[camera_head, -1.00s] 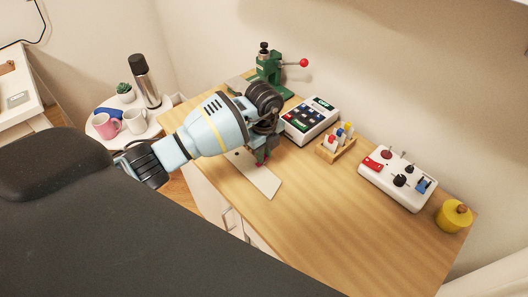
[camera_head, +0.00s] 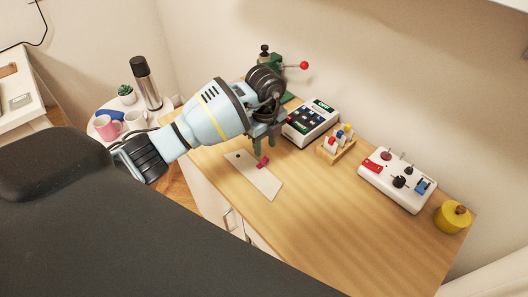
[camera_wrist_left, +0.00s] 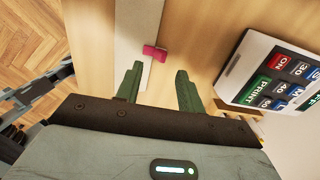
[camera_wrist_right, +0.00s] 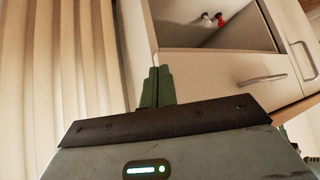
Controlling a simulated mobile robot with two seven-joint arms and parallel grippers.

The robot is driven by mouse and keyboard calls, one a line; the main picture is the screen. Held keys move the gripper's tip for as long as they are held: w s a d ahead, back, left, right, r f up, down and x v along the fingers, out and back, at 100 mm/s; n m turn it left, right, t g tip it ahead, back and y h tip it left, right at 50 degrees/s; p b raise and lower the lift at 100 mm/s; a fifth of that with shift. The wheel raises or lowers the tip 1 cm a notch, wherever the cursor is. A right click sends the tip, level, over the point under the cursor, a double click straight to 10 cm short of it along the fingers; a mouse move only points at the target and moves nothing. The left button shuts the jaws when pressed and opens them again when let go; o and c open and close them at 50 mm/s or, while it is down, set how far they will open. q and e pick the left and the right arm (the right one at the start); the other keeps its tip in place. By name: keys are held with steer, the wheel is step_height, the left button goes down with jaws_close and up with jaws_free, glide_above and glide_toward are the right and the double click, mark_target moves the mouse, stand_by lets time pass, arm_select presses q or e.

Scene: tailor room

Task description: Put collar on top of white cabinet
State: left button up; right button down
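A pale flat strip (camera_head: 250,172) with a small dark hole lies on the wooden top (camera_head: 320,220). A small red-pink piece (camera_head: 263,162) sits at its right edge; I cannot tell which of these is the collar. Both show in the left wrist view, the strip (camera_wrist_left: 128,38) and the pink piece (camera_wrist_left: 155,53). My left gripper (camera_head: 265,146) is open and empty, just above the pink piece, its fingers (camera_wrist_left: 158,80) apart. My right gripper (camera_wrist_right: 157,86) is shut and empty before a white cabinet (camera_wrist_right: 205,75) with a drawer and an open compartment.
A green press (camera_head: 270,65) with a red knob, a keypad device (camera_head: 310,120), a small rack (camera_head: 337,145), a white control box (camera_head: 397,180) and a yellow pot (camera_head: 452,217) line the back. A side table (camera_head: 103,115) holds mugs and a flask. The front of the wooden top is clear.

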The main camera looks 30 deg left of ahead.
mark_target(265, 159)
arm_select(q)
step_height(265, 159, up, 7)
stand_by(0.3)
